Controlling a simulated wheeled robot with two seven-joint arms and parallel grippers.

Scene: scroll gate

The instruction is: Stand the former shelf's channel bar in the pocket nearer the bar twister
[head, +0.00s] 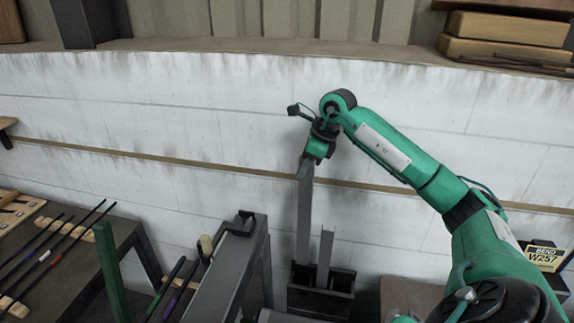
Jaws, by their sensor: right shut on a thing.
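A long grey channel bar (305,215) hangs upright below my right gripper (308,157), which is shut on its top end. The bar's lower end meets the left part of a dark pocketed box (320,303). I cannot tell how deep it sits there or whether it touches the bottom. My left gripper is out of view.
A dark bench (75,250) at the left carries several thin rods. A green post (108,275) stands at its near edge. A white block wall (200,110) closes the back.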

